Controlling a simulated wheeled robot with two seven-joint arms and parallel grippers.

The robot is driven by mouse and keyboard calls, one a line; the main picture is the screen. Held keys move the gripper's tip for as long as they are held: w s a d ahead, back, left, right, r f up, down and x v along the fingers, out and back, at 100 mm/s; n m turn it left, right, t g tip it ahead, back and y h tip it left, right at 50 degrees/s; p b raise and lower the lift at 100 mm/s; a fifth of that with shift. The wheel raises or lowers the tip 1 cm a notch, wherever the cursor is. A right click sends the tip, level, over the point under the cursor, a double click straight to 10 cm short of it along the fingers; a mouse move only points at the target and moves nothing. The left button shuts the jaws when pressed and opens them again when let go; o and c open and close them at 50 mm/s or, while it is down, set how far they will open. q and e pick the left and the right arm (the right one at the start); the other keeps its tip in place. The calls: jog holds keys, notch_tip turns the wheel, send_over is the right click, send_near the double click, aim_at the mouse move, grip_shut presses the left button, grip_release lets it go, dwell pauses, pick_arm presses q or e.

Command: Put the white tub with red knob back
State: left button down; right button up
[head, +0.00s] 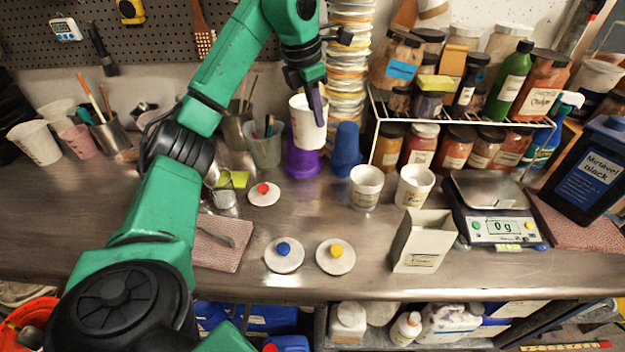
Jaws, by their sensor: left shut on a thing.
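My left gripper (317,100) is shut on a white tub (305,132) and holds it up at the back of the bench, in front of a purple cup (302,162). No lid or knob shows on this tub. A round white lid with a red knob (263,198) lies on the bench, lower left of the held tub. A white lid with a blue knob (284,262) and one with a yellow knob (336,265) lie nearer the front edge. Two other white tubs (366,191) (414,190) stand open to the right. My right gripper is not in view.
A blue cup (346,150) and a tall stack of containers (348,70) stand close behind the held tub. A wire rack (460,110) with jars, a scale (497,215) and a white open box (424,240) are to the right. The bench's middle front is partly clear.

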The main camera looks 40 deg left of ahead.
pick_arm(q)
jog(key=f, duration=0.6)
jog(key=s+f, duration=0.1)
jog(key=f, duration=0.5)
jog(key=d+f, duration=0.1)
jog(key=f, duration=0.5)
jog(key=shift+s+d+f, duration=0.1)
jog(key=shift+s+f, duration=0.1)
jog(key=shift+s, duration=0.15)
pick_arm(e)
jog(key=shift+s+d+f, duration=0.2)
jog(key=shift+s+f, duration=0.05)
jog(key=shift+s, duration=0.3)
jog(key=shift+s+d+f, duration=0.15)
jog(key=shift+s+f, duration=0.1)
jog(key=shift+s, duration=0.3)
pick_arm(q)
jog(key=c, duration=1.1)
grip_release()
jog(key=shift+o, duration=0.5)
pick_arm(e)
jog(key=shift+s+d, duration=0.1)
